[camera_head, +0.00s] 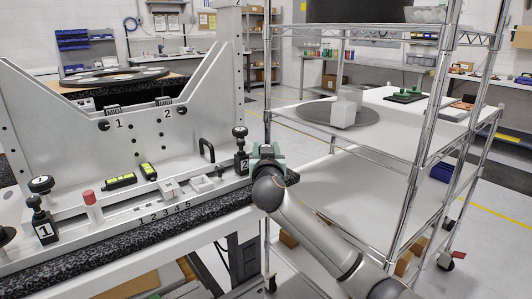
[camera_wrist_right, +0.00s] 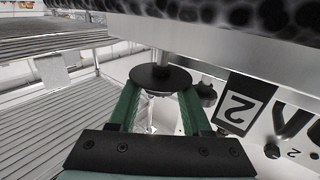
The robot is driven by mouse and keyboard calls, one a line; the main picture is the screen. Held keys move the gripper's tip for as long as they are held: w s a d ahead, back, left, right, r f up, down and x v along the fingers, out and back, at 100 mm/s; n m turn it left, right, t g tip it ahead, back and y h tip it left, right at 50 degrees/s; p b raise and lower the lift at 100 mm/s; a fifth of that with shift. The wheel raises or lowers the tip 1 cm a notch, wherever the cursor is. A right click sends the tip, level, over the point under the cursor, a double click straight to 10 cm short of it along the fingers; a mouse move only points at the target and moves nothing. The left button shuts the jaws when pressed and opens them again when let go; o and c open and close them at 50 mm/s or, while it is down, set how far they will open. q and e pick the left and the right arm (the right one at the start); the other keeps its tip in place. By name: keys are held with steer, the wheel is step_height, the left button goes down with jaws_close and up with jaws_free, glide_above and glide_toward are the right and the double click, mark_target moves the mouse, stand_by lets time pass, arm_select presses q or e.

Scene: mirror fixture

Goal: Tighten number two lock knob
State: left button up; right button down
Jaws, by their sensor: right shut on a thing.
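My right gripper (camera_head: 267,152) is at the right end of the fixture, beside the black block marked 2 (camera_head: 242,164). In the right wrist view its two green fingers (camera_wrist_right: 160,92) are shut on a black round disc, the number two lock knob (camera_wrist_right: 160,75), on a metal post. In the head view the gripper hides this knob. The block's label 2 (camera_wrist_right: 239,104) and a smaller black knob (camera_wrist_right: 206,94) show beside the held knob in the wrist view. That smaller knob stands above the block in the head view (camera_head: 240,132). My left gripper is not in view.
The block marked 1 (camera_head: 44,230) with its own black disc knob (camera_head: 40,184) is at the fixture's left end. A black handle (camera_head: 207,149) and a red-topped post (camera_head: 89,197) stand on the fixture. A wire shelf cart (camera_head: 350,175) stands close on the right.

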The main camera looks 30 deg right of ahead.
steer(key=shift+m+g+h, duration=0.5)
steer(key=shift+h, duration=0.3)
steer(key=shift+r, duration=0.1)
steer(key=shift+c, duration=1.7)
jaws_free()
steer(key=shift+d, duration=0.1)
steer(key=shift+a, duration=0.3)
